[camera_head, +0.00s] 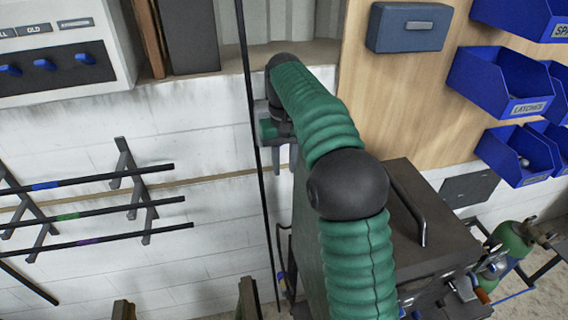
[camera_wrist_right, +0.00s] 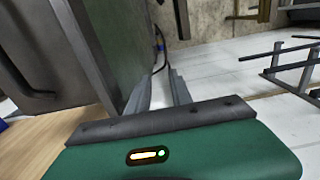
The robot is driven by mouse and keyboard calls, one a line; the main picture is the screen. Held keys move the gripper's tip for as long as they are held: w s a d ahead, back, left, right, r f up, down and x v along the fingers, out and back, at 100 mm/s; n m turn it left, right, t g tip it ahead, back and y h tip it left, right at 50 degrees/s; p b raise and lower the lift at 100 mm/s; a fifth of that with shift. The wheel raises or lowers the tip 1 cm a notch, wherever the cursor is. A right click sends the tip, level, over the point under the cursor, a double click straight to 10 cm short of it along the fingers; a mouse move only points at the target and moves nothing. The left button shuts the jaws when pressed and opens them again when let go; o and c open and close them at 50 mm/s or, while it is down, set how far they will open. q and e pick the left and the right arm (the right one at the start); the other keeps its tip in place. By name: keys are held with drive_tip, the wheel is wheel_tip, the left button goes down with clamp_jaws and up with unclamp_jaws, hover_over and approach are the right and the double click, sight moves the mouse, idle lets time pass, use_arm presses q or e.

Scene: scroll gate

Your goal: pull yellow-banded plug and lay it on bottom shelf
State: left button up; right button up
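My right gripper (camera_head: 283,168) hangs fingers down in front of the white block wall, beside a dark cabinet. In the right wrist view its two grey fingers (camera_wrist_right: 160,92) stand apart with nothing between them. Beyond the fingertips a thin dark cable (camera_wrist_right: 161,50) with a small blue part runs along the cabinet side. In the head view, small yellow and blue marks (camera_head: 282,279) show low beside the cabinet; I cannot tell whether they are the plug. I cannot make out a bottom shelf. My left gripper is not in view.
The dark cabinet (camera_head: 408,212) with a top handle stands right of the gripper. A long thin black pole (camera_head: 256,140) passes close on its left. Wall brackets with dark banded rods (camera_head: 90,210) are at left. Blue bins (camera_head: 505,85) hang at right.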

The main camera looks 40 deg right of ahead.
drive_tip(key=shift+s+d+r, duration=0.1)
drive_tip(key=shift+s, duration=0.15)
drive_tip(key=c, duration=0.5)
drive_tip(key=shift+s+d, duration=0.15)
clamp_jaws()
drive_tip(key=shift+w, duration=0.25)
drive_tip(key=shift+s, duration=0.15)
drive_tip(key=shift+o, duration=0.3)
unclamp_jaws()
drive_tip(key=o, duration=0.6)
